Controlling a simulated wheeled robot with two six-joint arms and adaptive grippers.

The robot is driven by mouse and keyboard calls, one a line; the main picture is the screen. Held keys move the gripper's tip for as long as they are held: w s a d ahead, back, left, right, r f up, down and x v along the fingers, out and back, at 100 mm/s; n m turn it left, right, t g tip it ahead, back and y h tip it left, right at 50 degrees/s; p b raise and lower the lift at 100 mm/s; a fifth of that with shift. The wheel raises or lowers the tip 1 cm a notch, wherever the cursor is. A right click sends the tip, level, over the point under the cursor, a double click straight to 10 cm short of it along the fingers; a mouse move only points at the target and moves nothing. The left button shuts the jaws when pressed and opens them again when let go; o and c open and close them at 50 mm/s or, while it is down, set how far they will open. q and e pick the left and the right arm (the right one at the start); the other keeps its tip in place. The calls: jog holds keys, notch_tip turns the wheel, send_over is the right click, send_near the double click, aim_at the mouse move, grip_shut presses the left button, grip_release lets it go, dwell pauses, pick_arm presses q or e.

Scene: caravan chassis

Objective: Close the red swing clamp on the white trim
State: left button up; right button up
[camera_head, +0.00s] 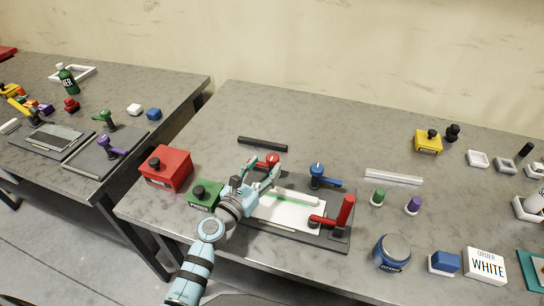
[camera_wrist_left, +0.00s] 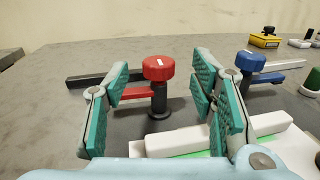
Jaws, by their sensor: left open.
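The red swing clamp (camera_wrist_left: 158,70) shows a red knob on a black post, with its red arm pointing left, away from the white trim. In the head view its red top (camera_head: 271,158) is partly hidden by my gripper. The white trim (camera_wrist_left: 218,134) is a long bar lying in front of the post; it also shows in the head view (camera_head: 297,196). My left gripper (camera_head: 262,176) is open and empty. In the wrist view its teal-padded fingers (camera_wrist_left: 165,98) stand either side of the clamp, which appears between them; I cannot tell any contact. My right gripper is out of view.
A blue swing clamp (camera_head: 318,171) stands right of the red one. A red lever clamp (camera_head: 342,212) stands at the plate's right end. A red box (camera_head: 166,168) and a green box (camera_head: 205,194) stand left. A black bar (camera_head: 262,144) lies behind.

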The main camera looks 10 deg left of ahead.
aim_at(269, 161)
pick_arm(q)
jog(key=x, duration=0.4)
jog(key=b+x, duration=0.1)
jog(key=shift+w+f, duration=0.3)
jog(key=shift+w, duration=0.15)
jog(key=shift+s+r, duration=0.1)
jog(key=shift+r, duration=0.05)
grip_shut()
